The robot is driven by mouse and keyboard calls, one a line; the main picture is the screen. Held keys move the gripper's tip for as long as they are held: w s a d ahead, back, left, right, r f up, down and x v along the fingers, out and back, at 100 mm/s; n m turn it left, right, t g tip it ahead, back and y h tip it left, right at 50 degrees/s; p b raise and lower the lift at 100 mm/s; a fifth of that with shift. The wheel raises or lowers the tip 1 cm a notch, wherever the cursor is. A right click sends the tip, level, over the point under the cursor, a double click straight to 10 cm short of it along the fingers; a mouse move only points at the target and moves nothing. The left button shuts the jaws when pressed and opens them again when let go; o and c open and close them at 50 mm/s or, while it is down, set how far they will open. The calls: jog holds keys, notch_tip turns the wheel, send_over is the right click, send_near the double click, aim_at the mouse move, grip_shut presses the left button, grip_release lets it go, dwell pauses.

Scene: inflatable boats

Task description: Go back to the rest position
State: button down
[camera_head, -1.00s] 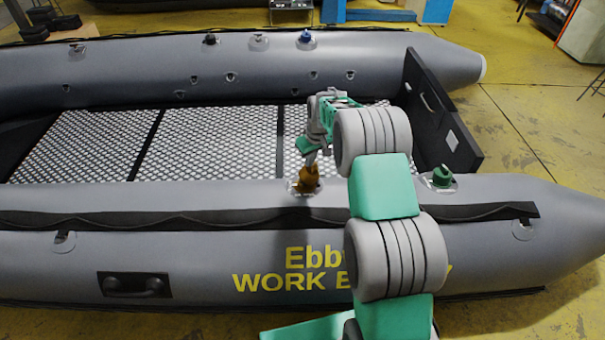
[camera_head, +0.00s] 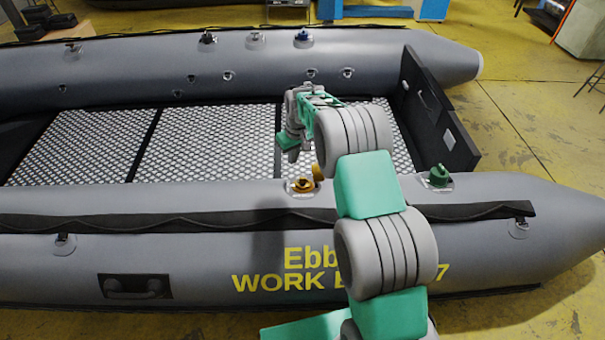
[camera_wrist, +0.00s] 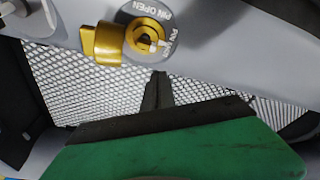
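The green and black part of my gripper fills the bottom of the wrist view. Nothing is seen held, but its finger gap is not clear.
The grey inflatable boat (camera_head: 190,222) spans the view, with a mesh floor (camera_head: 200,140) and a black transom (camera_head: 440,115) at right. A green valve (camera_head: 440,177) stands right of my arm on the near tube. A blue-capped valve (camera_head: 303,38) is on the far tube.

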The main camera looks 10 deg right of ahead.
jog(key=shift+w+a+r, duration=0.25)
jog(key=shift+a+r, duration=0.2)
